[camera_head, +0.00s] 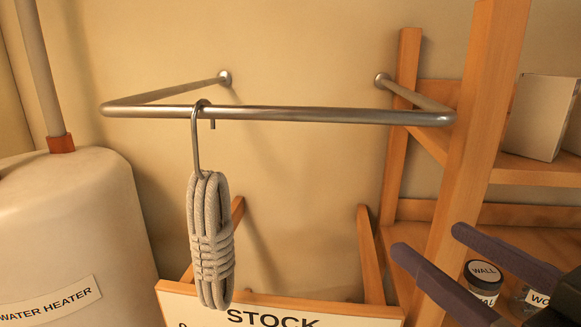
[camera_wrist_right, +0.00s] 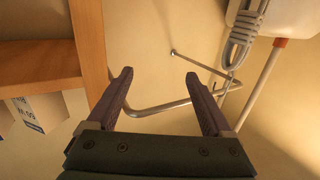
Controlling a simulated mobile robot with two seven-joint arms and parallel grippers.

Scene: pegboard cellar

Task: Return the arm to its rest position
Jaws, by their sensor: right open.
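My right gripper (camera_head: 432,258) is at the lower right of the head view, in front of the wooden shelf. Its two dark fingers are apart with nothing between them. In the right wrist view the same gripper (camera_wrist_right: 160,78) is open and empty, with the metal rail (camera_wrist_right: 160,108) behind its fingers. A grey coiled rope (camera_head: 210,240) hangs by a metal hook (camera_head: 196,145) from the front bar of the wall rail (camera_head: 290,114), left of the gripper and apart from it. My left gripper does not show.
A wooden shelf (camera_head: 466,150) stands at the right, with a white box (camera_head: 540,115) and labelled jars (camera_head: 484,278) on it. A water heater (camera_head: 75,215) with a pipe (camera_head: 42,75) stands at the left. A STOCK sign (camera_head: 270,308) is below the rope. The space under the rail's right half is open.

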